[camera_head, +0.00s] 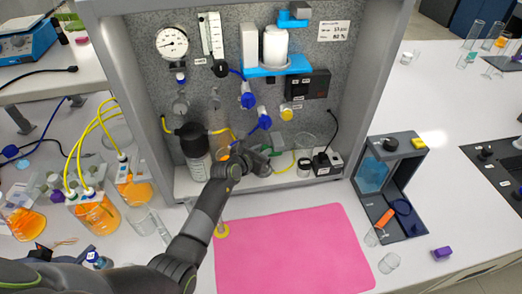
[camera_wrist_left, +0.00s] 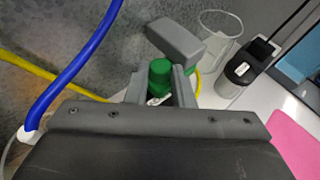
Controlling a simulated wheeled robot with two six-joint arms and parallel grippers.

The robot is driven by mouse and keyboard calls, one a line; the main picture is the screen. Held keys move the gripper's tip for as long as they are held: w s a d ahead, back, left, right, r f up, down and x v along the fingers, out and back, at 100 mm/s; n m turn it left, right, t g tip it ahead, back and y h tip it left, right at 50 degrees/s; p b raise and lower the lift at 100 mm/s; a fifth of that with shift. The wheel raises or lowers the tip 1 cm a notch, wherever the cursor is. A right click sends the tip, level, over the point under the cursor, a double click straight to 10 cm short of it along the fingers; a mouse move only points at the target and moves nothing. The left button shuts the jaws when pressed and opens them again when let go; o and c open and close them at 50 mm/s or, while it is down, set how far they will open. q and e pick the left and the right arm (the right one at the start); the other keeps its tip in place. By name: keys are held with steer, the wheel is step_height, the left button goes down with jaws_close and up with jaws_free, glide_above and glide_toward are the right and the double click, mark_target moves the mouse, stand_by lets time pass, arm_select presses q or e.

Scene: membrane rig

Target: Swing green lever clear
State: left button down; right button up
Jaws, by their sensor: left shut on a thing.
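My left gripper (camera_head: 267,152) reaches into the lower middle of the grey rig, just above its white base. In the left wrist view, its fingers (camera_wrist_left: 161,90) are closed around a green round-topped part (camera_wrist_left: 160,71), which I take to be the green lever. A grey block (camera_wrist_left: 175,38) lies just beyond the green part. In the head view the gripper and arm mostly hide the lever, so its angle cannot be told. My right gripper is not in view.
Blue valves (camera_head: 248,100) and hoses hang above the gripper. A black-capped bottle (camera_head: 195,150) stands left of it; a small black-and-white device (camera_head: 325,160) stands to the right. A pink mat (camera_head: 290,250) lies clear in front. A blue-grey stand (camera_head: 390,185) is at right.

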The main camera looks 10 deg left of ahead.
arm_select(q)
steer(key=shift+s+d+f+n+y, duration=0.1)
steer(key=shift+s+d+n+y, duration=0.15)
steer(key=shift+n+y, duration=0.2)
steer(key=shift+a, duration=0.1)
steer(key=c, duration=1.5)
jaws_free()
steer(key=shift+t, duration=0.3)
steer(key=b+v, duration=0.1)
steer(key=v, duration=1.6)
steer(key=shift+s+r, duration=0.2)
steer(key=shift+r, duration=0.05)
